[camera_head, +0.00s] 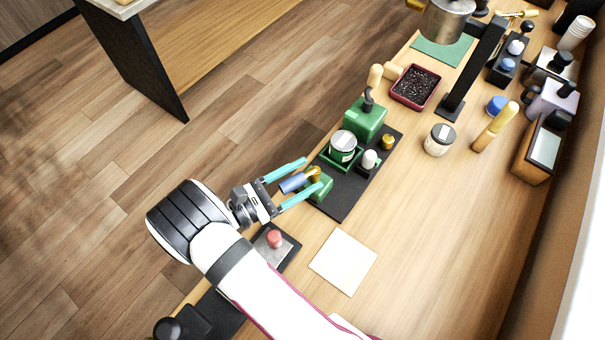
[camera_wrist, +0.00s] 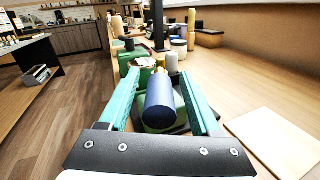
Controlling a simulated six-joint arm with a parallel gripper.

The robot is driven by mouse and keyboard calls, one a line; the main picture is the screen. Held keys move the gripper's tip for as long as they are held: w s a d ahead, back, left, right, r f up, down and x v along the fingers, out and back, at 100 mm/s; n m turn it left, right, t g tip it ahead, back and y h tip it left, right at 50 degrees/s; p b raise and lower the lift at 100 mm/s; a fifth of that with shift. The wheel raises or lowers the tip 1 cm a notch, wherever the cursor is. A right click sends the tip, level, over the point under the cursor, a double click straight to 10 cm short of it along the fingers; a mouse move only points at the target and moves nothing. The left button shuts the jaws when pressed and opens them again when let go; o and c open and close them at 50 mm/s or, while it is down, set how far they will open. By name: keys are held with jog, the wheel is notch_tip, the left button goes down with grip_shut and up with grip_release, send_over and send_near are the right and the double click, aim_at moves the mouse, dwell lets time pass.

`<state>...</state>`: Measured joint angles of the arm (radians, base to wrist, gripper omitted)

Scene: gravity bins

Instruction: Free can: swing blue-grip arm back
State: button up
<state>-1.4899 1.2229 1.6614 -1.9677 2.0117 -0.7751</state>
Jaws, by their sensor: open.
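The blue grip (camera_head: 294,182) sticks out from a brass pivot (camera_head: 314,173) on a green block (camera_head: 321,187) at the near end of a black base plate (camera_head: 349,200). In the wrist view the blue grip (camera_wrist: 160,103) lies between the fingers, with a visible gap on the right; contact on the left is unclear. The can (camera_wrist: 142,63) is partly hidden behind the grip there.
A green box with a black knob (camera_head: 365,119) and a white knob (camera_head: 369,160) stand on the same plate. A white sheet (camera_head: 343,261) lies nearby on the counter. A red button (camera_head: 274,238) is close to my arm. A jar (camera_head: 439,140) stands farther right.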

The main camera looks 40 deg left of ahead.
jog(key=shift+w, duration=0.1)
grip_shut()
dwell(1.4)
